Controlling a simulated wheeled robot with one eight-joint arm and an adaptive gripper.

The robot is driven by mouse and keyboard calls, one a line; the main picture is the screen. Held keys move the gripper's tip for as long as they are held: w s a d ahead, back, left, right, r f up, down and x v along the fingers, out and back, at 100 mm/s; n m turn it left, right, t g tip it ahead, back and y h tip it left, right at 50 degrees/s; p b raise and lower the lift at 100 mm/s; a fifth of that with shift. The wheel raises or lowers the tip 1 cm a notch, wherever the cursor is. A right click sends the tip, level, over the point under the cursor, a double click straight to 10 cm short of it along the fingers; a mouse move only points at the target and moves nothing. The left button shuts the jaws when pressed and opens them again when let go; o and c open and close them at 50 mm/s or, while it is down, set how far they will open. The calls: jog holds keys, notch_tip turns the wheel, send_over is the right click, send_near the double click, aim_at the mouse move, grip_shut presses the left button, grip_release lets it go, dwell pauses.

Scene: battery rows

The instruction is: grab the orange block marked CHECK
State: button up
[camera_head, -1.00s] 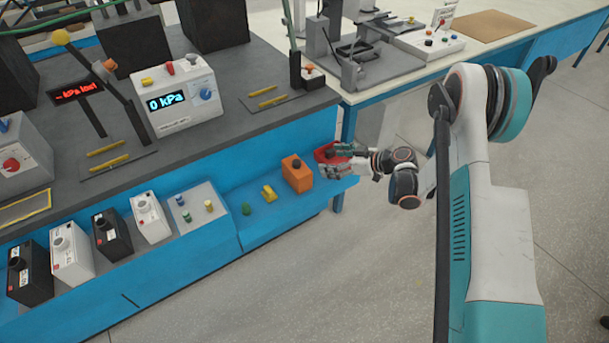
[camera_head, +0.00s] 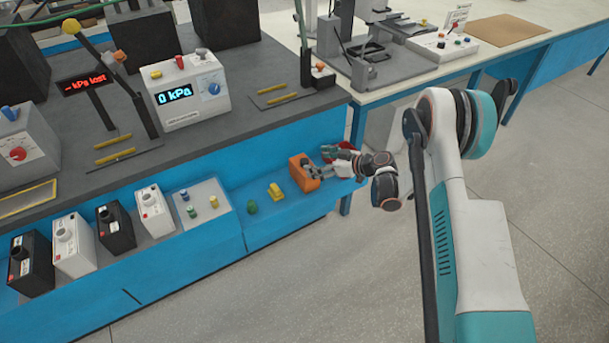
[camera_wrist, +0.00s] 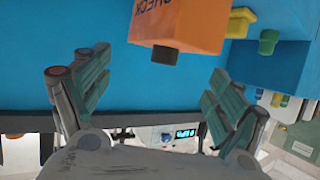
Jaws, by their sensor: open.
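The orange block (camera_head: 300,182) sits on the blue lower shelf, near its right end. It carries a dark knob. The wrist view shows the orange block (camera_wrist: 200,22) upside down at the top, with "CHECK" on one face and the dark knob (camera_wrist: 165,55) pointing down. My gripper (camera_head: 318,168) is beside the block's right side in the head view. In the wrist view, the spread fingers of my gripper (camera_wrist: 160,88) have empty space between them, and the block lies ahead. The head view does not show whether they touch.
A yellow piece (camera_head: 275,192) and a green piece (camera_head: 252,207) stand left of the block. A red object (camera_head: 343,150) is partly hidden behind my gripper. Several black and white batteries (camera_head: 115,228) stand in a row farther left. The grey bench top (camera_head: 230,125) overhangs behind.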

aim_at(306, 161)
jog(key=b+x, duration=0.1)
jog(key=x, duration=0.3)
jog(key=shift+a+b, duration=0.25)
jog(key=shift+b, duration=0.15)
jog(key=shift+s, duration=0.1)
grip_shut()
